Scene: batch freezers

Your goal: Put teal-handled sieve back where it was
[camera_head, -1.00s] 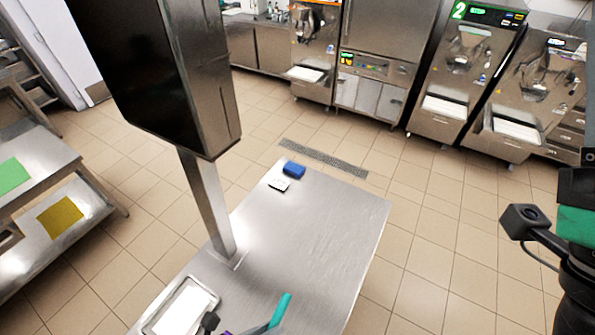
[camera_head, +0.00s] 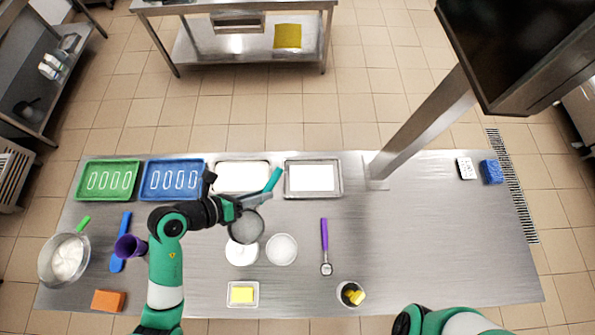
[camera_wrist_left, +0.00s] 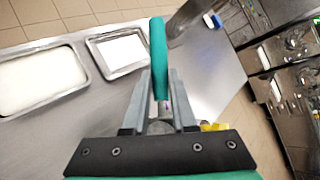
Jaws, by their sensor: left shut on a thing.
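The teal-handled sieve is in my left gripper (camera_head: 258,199), which is shut on it. Its teal handle (camera_head: 273,180) points up and right in the head view, and its round mesh bowl (camera_head: 246,227) hangs over the white bowl on the left. I cannot tell how high it is above that bowl. In the left wrist view the teal handle (camera_wrist_left: 158,58) stands up between the two grey fingers (camera_wrist_left: 160,100); the mesh is hidden there. My right gripper is not in view; only part of my right arm shows at the bottom edge.
The steel table holds green (camera_head: 107,181) and blue (camera_head: 172,180) trays, a metal tray with a white sheet (camera_head: 313,161), a second white bowl (camera_head: 282,249), a purple-handled scoop (camera_head: 324,240) and a yellow-block dish (camera_head: 243,283). A steel post (camera_head: 425,125) rises behind. The table's right part is mostly clear.

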